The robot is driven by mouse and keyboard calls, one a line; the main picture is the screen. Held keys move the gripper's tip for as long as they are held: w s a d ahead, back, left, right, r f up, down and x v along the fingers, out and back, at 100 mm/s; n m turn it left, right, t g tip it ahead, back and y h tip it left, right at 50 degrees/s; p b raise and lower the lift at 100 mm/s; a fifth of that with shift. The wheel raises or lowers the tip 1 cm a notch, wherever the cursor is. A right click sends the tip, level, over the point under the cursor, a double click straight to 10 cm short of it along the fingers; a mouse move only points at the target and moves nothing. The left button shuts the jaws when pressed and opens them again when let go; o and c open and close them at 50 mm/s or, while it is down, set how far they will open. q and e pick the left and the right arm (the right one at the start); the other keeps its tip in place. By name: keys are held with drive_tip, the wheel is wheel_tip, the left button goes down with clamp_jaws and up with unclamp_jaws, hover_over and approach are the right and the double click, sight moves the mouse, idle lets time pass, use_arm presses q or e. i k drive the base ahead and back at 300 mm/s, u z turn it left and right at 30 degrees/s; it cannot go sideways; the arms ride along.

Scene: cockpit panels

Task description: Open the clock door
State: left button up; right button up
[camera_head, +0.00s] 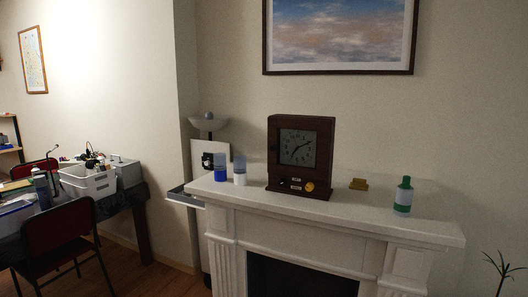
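A dark brown wooden clock (300,182) stands upright on a white mantelpiece (340,212). Its front door (298,147) looks closed, with a square dark dial behind or in it. Below the door is a lower strip with small labels, a dark knob or keyhole and a round yellow knob (309,187). I cannot make out a door handle at this size. Neither of my grippers shows in the head view.
Two blue-and-white containers, one blue (220,167) and one paler (240,170), stand left of the clock. A cluttered table (143,195) and a chair (62,234) are at far left.

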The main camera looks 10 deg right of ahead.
sight(322, 126)
drive_tip(key=u, duration=0.7)
drive_tip(key=i, duration=0.75)
drive_tip(key=u, duration=0.4)
drive_tip(key=i, duration=0.8)
drive_tip(key=z, duration=0.55)
